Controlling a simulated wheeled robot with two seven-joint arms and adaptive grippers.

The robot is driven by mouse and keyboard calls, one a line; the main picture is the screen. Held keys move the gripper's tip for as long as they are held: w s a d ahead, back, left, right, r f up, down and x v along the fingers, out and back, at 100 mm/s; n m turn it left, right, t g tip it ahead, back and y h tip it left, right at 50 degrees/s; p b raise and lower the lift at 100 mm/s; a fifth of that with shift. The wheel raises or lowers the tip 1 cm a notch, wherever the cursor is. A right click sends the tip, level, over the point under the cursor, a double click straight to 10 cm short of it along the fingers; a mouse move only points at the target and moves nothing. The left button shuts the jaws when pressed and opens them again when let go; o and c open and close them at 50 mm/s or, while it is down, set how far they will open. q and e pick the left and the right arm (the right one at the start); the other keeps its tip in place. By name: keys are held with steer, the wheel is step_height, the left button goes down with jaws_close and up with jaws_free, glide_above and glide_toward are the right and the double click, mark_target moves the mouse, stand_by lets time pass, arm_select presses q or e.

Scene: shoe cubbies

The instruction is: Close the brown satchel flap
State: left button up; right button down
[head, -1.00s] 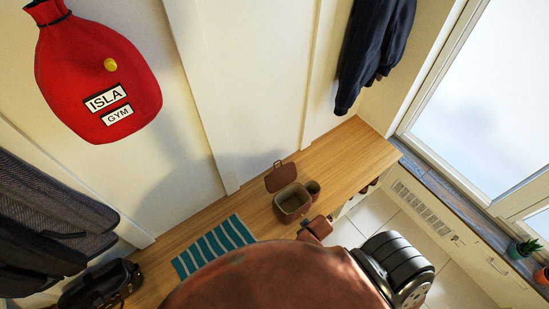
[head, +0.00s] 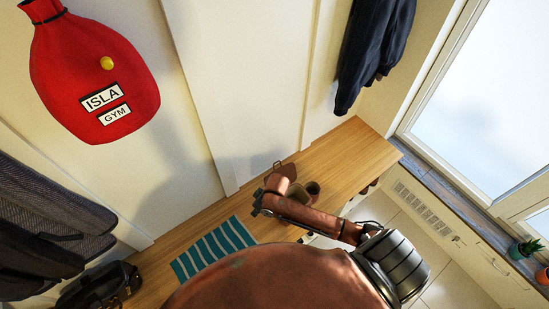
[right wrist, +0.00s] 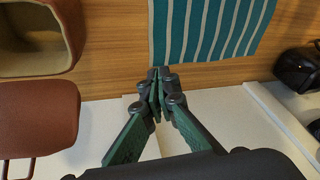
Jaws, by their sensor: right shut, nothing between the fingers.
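The brown satchel (head: 301,197) stands open on the wooden bench, partly hidden by my right arm in the head view. Its open mouth and pale inside also show at the left of the right wrist view (right wrist: 35,40). Its flap (right wrist: 37,118) is swung back off the mouth towards the wall, with a thin loop at its end; the flap's upper part shows in the head view (head: 288,170). My right gripper (head: 257,205) is left of the satchel, apart from it. Its fingertips (right wrist: 158,75) are together and empty. My left gripper is not in view.
A teal striped mat (head: 213,249) lies on the bench (head: 345,157), left of the satchel. A black bag (head: 97,287) is further left. A red gym bag (head: 95,80) and coats hang on the wall.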

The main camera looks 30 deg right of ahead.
steer(key=w+d+r+m+g+h, duration=0.1)
steer(key=w+d+r+m+h, duration=0.1)
steer(key=w+d+r, duration=0.65)
steer(key=w+d+r+m+h, duration=0.15)
steer(key=w+d+r, duration=0.35)
steer(key=w+d, duration=0.6)
steer(key=s+f, duration=0.3)
steer(key=f, duration=0.6)
steer(key=shift+m+b, duration=0.35)
steer(key=shift+b, duration=0.1)
